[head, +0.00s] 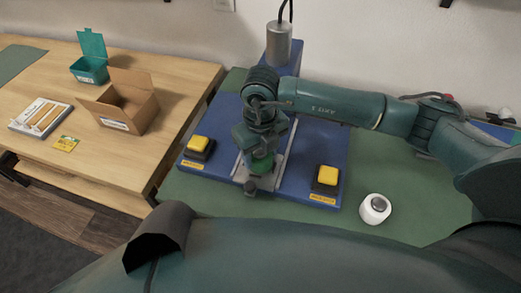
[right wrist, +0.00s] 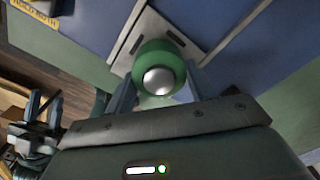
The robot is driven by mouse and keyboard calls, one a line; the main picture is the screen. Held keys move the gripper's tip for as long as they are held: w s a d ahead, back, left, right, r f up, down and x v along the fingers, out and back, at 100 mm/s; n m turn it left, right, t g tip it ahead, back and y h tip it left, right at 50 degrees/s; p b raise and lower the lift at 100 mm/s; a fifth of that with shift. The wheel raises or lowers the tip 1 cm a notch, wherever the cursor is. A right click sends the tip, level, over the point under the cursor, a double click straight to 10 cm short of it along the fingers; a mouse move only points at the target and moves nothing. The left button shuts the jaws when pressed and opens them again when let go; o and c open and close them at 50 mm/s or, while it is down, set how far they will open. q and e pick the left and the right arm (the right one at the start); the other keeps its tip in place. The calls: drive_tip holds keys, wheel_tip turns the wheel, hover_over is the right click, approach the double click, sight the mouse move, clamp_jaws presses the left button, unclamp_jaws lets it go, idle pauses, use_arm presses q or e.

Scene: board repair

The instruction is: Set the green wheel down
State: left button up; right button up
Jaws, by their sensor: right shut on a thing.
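The green wheel (head: 262,165) is a thick green ring with a shiny metal hub. My right gripper (head: 259,160) points down over the metal plate (head: 272,177) in the middle of the blue base and is shut on the wheel. In the right wrist view the wheel (right wrist: 158,68) sits between the two fingers, in front of the slotted metal plate (right wrist: 190,47). I cannot tell whether it touches the plate. My left gripper (right wrist: 42,105) appears at the left of the right wrist view, its fingers apart and empty.
Yellow buttons stand left (head: 199,144) and right (head: 327,176) on the blue base (head: 225,120). A metal cylinder (head: 279,45) hangs behind. A white round object (head: 375,208) stands on the green mat (head: 415,195). The wooden table at left holds a cardboard box (head: 130,103) and teal bin (head: 90,68).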

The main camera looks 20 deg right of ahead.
sight(260, 151)
drive_tip(key=shift+f, duration=0.1)
drive_tip(key=o, duration=0.6)
drive_tip(key=shift+f, duration=0.1)
drive_tip(key=o, duration=0.5)
drive_tip(key=shift+r, duration=0.35)
drive_tip(key=shift+r+b, duration=0.45)
drive_tip(key=shift+r, duration=5.45)
